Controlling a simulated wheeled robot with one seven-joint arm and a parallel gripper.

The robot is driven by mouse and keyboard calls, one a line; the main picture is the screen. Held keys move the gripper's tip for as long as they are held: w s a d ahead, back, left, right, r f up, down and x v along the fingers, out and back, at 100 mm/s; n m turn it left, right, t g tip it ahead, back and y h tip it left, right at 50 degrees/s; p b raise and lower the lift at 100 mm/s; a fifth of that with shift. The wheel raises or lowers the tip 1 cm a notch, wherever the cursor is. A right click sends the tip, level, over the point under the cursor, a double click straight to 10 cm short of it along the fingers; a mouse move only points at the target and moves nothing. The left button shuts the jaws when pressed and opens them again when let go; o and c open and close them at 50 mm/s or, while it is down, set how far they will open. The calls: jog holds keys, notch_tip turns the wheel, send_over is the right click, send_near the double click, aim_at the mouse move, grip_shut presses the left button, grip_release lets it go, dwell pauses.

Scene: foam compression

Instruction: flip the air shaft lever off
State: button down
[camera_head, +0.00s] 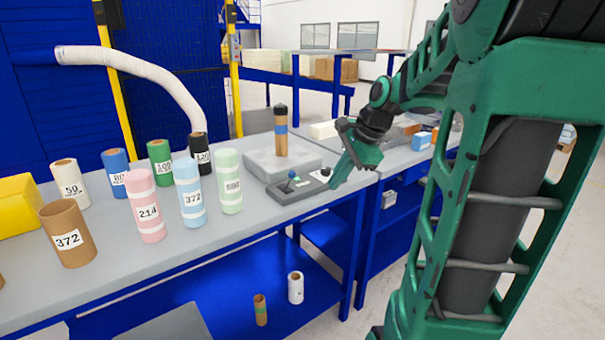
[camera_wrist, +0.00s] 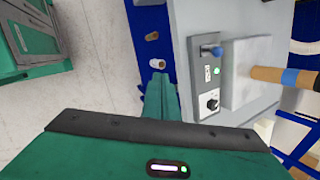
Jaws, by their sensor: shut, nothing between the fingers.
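The grey control box (camera_head: 290,188) sits on the table near its right front edge, beside a light grey block. Its lever has a blue knob (camera_head: 292,174), and the knob also shows in the wrist view (camera_wrist: 217,51). A black dial (camera_wrist: 212,104) and a small green light (camera_wrist: 217,71) are on the same box. My gripper (camera_head: 335,184) is shut and empty, just right of the box in the head view. In the wrist view my gripper (camera_wrist: 159,80) points toward the table edge, left of the box. Whether it touches the box cannot be told.
A brown cylinder with a blue band (camera_head: 281,135) stands on the light grey block (camera_head: 262,165). Several numbered rolls, such as the pink one (camera_head: 147,205), stand to the left on the table (camera_head: 120,262).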

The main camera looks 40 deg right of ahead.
jog(key=w+d+r+m+t, duration=0.2)
jog(key=w+d+r+m, duration=0.1)
jog(key=w+d+m, duration=0.1)
jog(key=shift+w+d+m+y, duration=0.4)
jog(key=shift+w+m, duration=0.2)
jog(key=shift+w, duration=0.5)
jog(key=shift+f, duration=0.1)
send_near(289, 181)
jog(key=shift+w+d+f, duration=0.15)
jog(key=shift+w+f, duration=0.1)
jog(key=shift+f, duration=0.4)
jog(key=shift+w+d+f, duration=0.15)
jog(key=shift+w+f, duration=0.05)
jog(key=shift+f, duration=0.45)
jog(key=shift+w+d+f, duration=0.1)
jog(key=shift+w+f, duration=0.15)
jog(key=shift+f, duration=0.4)
